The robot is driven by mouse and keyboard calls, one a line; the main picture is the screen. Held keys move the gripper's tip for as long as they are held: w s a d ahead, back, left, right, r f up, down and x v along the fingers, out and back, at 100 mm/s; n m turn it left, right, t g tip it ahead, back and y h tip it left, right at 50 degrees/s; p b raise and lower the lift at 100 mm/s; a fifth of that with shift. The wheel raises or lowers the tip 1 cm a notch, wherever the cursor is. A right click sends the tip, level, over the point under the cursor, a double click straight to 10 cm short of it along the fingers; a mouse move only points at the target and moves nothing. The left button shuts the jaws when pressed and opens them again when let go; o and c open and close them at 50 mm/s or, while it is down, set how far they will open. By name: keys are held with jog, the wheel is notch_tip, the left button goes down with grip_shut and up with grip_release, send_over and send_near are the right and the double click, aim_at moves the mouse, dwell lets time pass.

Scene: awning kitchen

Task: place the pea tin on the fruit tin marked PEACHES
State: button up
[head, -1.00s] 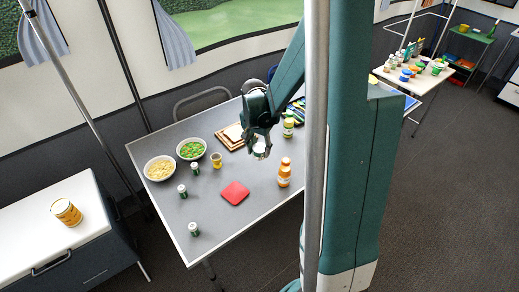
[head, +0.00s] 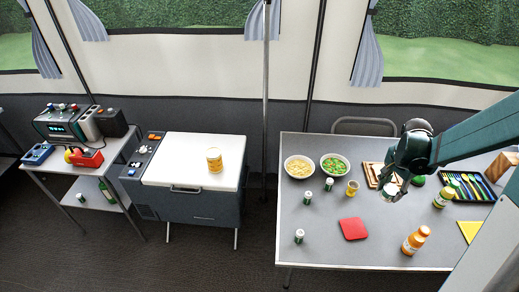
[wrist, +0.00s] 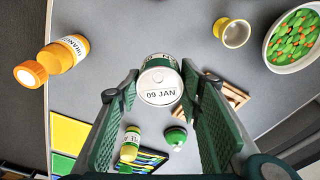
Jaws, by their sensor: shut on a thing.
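My gripper (head: 398,184) is above the table's right half, shut on a small tin (head: 390,191). In the wrist view the tin (wrist: 158,82) sits between the two green finger pads (wrist: 158,95). Its white end faces the camera and reads 09 JAN. A green and white band shows on its side, but the name cannot be read, so I take it as the pea tin. A yellow-orange tin (head: 214,160) stands upright on the white cooler lid at the left, well away from my gripper. Its label is too small to read; it looks like the fruit tin.
The table (head: 315,250) holds several small green and white tins (head: 299,236), two bowls (head: 299,166), a yellow cup (head: 352,188), a red cloth (head: 353,229) and an orange bottle (head: 415,240). The white lid (head: 175,165) is clear around the yellow-orange tin. A pole (head: 265,100) stands between cooler and table.

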jog(key=w+a+r+n+p, duration=0.1)
jog(key=w+a+r+n, duration=0.1)
jog(key=w+a, duration=0.7)
jog(key=w+a+r+n+p, duration=0.2)
jog(key=w+a, duration=0.3)
jog(key=a, duration=0.8)
jog(key=w+a+r+n+p, duration=0.1)
jog(key=w+a+n, duration=0.1)
jog(key=w+a, duration=0.7)
jog(key=s+a+r+n+p, duration=0.1)
jog(key=a+r+n, duration=0.1)
jog(key=a, duration=1.9)
jog(key=s+a+r+n+y+p, duration=0.1)
jog(key=a+r+n+p, duration=0.1)
jog(key=a, duration=2)
jog(key=shift+s+r+n+t, duration=0.15)
jog(key=shift+s+n+t, duration=0.15)
jog(key=shift+s+t, duration=0.1)
send_over(214, 152)
jog(key=shift+s+a+f, duration=0.1)
jog(key=shift+f, duration=1.45)
jog(key=shift+s+a+f, duration=0.1)
jog(key=shift+f, duration=1.45)
jog(key=shift+f, duration=0.1)
jog(key=shift+f, duration=1.8)
